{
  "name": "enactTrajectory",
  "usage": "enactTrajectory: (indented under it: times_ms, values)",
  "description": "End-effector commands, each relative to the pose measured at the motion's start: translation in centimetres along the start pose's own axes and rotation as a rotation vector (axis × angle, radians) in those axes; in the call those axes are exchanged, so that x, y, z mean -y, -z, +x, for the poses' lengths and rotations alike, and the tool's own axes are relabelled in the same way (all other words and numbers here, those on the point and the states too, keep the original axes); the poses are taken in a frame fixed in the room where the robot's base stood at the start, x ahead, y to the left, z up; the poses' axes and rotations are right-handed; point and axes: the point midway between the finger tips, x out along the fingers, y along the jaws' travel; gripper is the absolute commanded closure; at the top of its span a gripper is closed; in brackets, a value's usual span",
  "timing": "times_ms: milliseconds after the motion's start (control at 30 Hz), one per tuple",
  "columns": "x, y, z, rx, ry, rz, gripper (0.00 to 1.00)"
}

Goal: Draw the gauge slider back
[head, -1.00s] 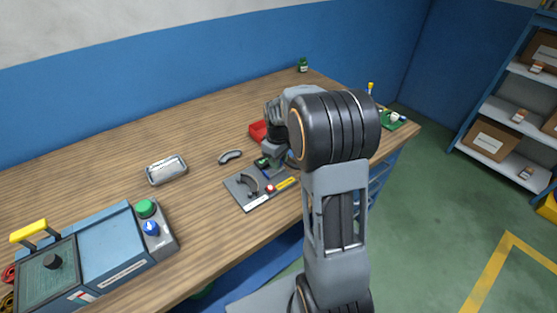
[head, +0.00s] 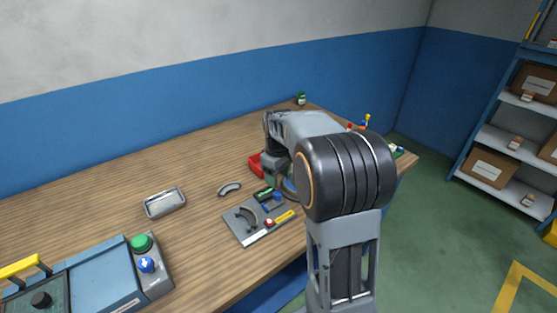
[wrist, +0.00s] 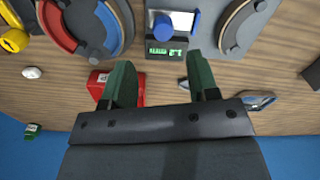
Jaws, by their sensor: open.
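The gauge shows in the wrist view as a small unit with a green-lit display (wrist: 165,48), a pale block and a blue knob (wrist: 161,27). In the head view its dark display (head: 263,194) and blue part (head: 277,196) sit at the back of a grey plate on the bench. My gripper (wrist: 160,80) is open and empty. Its two green fingers are spread just on the wall side of the display, apart from the knob. In the head view my arm hides most of the gripper, behind the plate.
The grey plate (head: 240,236) also carries a dark curved piece, a red knob and a yellow handle. A red bin (head: 254,165) stands close behind. A loose curved part (head: 229,189) and a metal tray (head: 165,203) lie left. A blue control box (head: 105,280) stands front left.

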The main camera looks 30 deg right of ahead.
Motion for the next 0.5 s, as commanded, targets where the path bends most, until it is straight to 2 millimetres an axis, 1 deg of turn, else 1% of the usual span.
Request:
enactTrajectory:
  times_ms: [33, 200, 333, 500]
  values:
    - [-0.1, 0.0, -1.1, -0.003, -0.003, 0.0, 0.46]
    - [-0.1, 0.0, -3.9, -0.002, -0.002, 0.0, 0.46]
    - [-0.1, 0.0, -5.4, -0.001, -0.002, 0.001, 0.46]
    - [0.0, 0.0, -6.3, 0.0, 0.0, 0.0, 0.46]
